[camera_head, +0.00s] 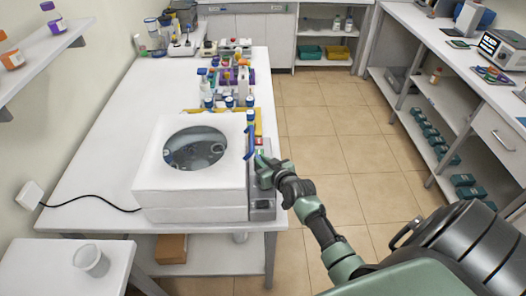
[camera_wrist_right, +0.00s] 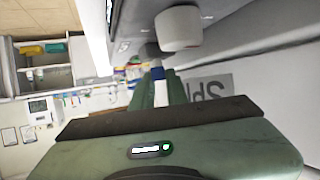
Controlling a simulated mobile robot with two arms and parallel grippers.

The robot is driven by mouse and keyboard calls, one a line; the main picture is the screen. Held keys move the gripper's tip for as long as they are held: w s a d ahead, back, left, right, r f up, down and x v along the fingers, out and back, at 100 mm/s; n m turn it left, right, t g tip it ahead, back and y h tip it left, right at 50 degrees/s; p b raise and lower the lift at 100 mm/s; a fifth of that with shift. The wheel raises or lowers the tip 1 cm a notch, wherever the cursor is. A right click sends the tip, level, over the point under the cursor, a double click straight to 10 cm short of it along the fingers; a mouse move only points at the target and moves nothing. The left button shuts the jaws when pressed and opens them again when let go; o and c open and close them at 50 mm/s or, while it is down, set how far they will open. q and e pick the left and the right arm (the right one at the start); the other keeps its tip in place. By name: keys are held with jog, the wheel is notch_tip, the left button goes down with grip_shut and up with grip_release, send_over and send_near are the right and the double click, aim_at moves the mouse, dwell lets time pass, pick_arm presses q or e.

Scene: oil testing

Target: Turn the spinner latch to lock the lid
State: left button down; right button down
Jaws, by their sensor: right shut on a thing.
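The spinner (camera_head: 190,195) is a white box on the table's near end, with a round dark window in its closed lid (camera_head: 150,165). The latch (camera_head: 250,142) is a blue handle on the right side of the lid. My right gripper (camera_head: 258,162) is at that side, just below the visible blue part. In the right wrist view the gripper (camera_wrist_right: 161,85) is shut on a blue piece (camera_wrist_right: 158,72), which appears to be the latch. The fingers hide part of it. My left gripper is in neither view.
A grey control panel (camera_head: 262,210) with a knob, which looks white in the right wrist view (camera_wrist_right: 180,28), sits below the gripper. Racks with blue-capped bottles (camera_head: 229,102) stand behind the spinner. A black cable (camera_head: 90,201) runs left. The floor to the right is clear.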

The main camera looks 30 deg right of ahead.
jog(key=shift+a+m+g+h+p, duration=0.15)
jog(key=shift+m+h+p, duration=0.2)
jog(key=shift+m+h, duration=0.2)
jog(key=shift+a+m+g+h+p, duration=0.15)
jog(key=shift+m+h+p, duration=0.15)
jog(key=shift+m+h, duration=0.2)
jog(key=shift+d+h, duration=0.1)
jog(key=shift+h, duration=0.15)
jog(key=c, duration=1.4)
grip_release()
